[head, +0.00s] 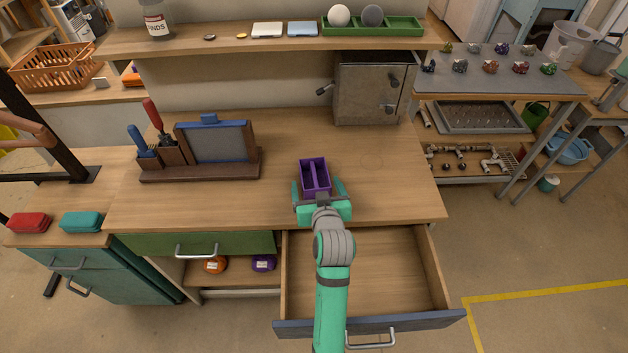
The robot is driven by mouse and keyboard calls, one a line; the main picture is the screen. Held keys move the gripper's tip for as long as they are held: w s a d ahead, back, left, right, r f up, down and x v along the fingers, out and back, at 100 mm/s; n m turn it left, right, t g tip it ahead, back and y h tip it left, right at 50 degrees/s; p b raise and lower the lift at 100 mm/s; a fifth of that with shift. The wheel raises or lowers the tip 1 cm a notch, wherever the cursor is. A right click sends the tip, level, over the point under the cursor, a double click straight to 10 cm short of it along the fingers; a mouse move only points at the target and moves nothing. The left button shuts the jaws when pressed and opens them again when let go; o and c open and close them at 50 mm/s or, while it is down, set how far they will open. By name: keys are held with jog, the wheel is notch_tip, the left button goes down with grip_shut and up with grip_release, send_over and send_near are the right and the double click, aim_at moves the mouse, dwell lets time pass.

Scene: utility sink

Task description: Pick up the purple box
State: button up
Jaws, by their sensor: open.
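The purple box (315,174) is a small open-topped box with a divider inside. It sits on the wooden worktop near its front edge, in the middle of the head view. My gripper (319,189) is open, with one teal finger on the left and one on the right of the box's near part. The gripper body hides the box's near end. I cannot tell whether the fingers touch its sides.
An open empty drawer (385,275) juts out below the worktop, under my arm. A metal cabinet (370,92) stands at the back right, and a wooden tool holder (200,165) at the left.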

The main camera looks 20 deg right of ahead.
aim_at(314, 178)
jog(key=shift+x, duration=2.65)
jog(key=c, duration=1.2)
